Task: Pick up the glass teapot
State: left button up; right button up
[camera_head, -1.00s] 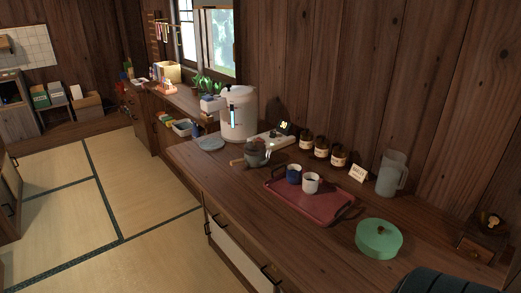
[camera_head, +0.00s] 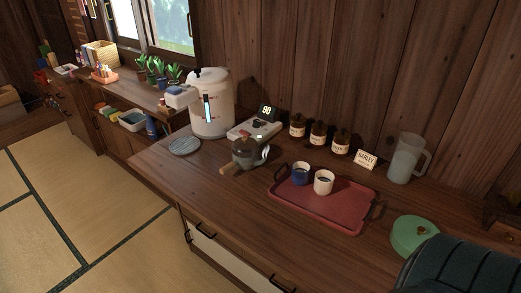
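The glass teapot (camera_head: 246,153) looks like a small, dark, partly see-through pot with a lid and a wooden side handle pointing to the front left. It stands upright on the wooden counter (camera_head: 215,185), left of the red tray and in front of a scale-like device. Something pale shows at its right side, too small to make out. Neither of my grippers is in view.
The red tray (camera_head: 325,207) bears a blue cup (camera_head: 301,174) and a white cup (camera_head: 323,182).

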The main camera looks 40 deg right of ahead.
aim_at(245, 164)
jog(key=i+z, duration=0.3)
jog(key=z, duration=0.15)
jog(key=i+j+z, duration=0.1)
jog(key=i+z, duration=0.3)
jog(key=i+j+z, duration=0.15)
jog(key=z, duration=0.3)
